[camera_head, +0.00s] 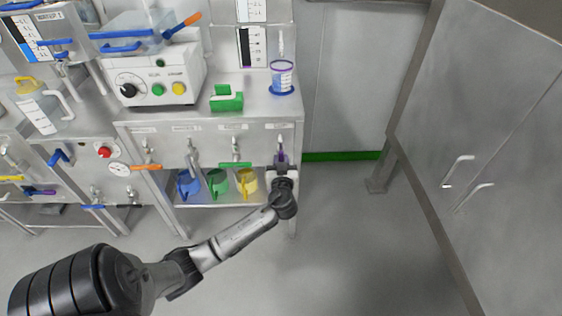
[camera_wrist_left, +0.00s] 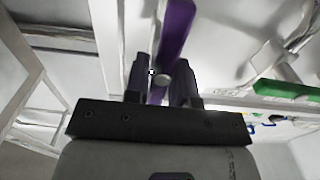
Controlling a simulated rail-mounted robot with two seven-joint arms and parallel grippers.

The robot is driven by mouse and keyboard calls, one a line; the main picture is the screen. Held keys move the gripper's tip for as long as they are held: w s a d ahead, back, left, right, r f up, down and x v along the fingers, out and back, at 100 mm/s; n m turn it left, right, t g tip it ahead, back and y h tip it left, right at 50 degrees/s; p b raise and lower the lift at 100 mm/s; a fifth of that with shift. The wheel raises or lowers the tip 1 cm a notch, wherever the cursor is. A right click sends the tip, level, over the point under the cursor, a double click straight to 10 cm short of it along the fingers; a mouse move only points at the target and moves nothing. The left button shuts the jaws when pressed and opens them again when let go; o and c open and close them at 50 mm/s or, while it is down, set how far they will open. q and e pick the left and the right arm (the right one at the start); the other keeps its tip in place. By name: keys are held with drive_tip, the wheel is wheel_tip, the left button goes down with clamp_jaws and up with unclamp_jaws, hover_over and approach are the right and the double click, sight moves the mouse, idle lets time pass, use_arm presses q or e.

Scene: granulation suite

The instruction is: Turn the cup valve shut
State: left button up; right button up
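The cup valve's purple handle (camera_head: 281,157) hangs below the front edge of the steel bench, at its right end. In the left wrist view the purple handle (camera_wrist_left: 175,30) runs up and away between my two fingers, with a round pale knob beside it. My left gripper (camera_head: 282,168) is at the handle. Its fingers (camera_wrist_left: 162,85) stand apart on either side of the handle, with a visible gap on the right side. I cannot tell whether the left finger touches it. My right gripper is not in view.
Blue (camera_head: 188,184), green (camera_head: 217,182) and yellow (camera_head: 247,181) jugs stand on the shelf left of my gripper. A green-handled valve (camera_head: 235,164) is close by on the left. A steel cabinet (camera_head: 490,130) stands at the right, with open floor between.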

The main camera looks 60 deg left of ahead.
use_arm(q)
clamp_jaws()
drive_tip(key=m+p, duration=0.1)
drive_tip(key=m, duration=0.1)
drive_tip(key=m+p, duration=0.1)
drive_tip(key=shift+w+d+r+m, duration=0.1)
drive_tip(key=shift+w+m, duration=0.05)
drive_tip(key=shift+m, duration=0.25)
drive_tip(key=m+p, duration=0.2)
drive_tip(key=m, duration=0.1)
drive_tip(key=shift+w+d+m, duration=0.1)
drive_tip(key=shift+w+m, duration=0.05)
drive_tip(key=shift+m, duration=0.25)
drive_tip(key=m+p, duration=0.1)
drive_tip(key=m, duration=0.2)
drive_tip(key=m+p, duration=0.2)
drive_tip(key=m, duration=0.1)
drive_tip(key=f+m+p, duration=0.1)
drive_tip(key=m+p, duration=0.1)
drive_tip(key=m, duration=0.2)
drive_tip(key=shift+w+d, duration=0.1)
drive_tip(key=shift+w, duration=0.1)
drive_tip(key=shift+f+m, duration=0.15)
drive_tip(key=shift+m, duration=0.15)
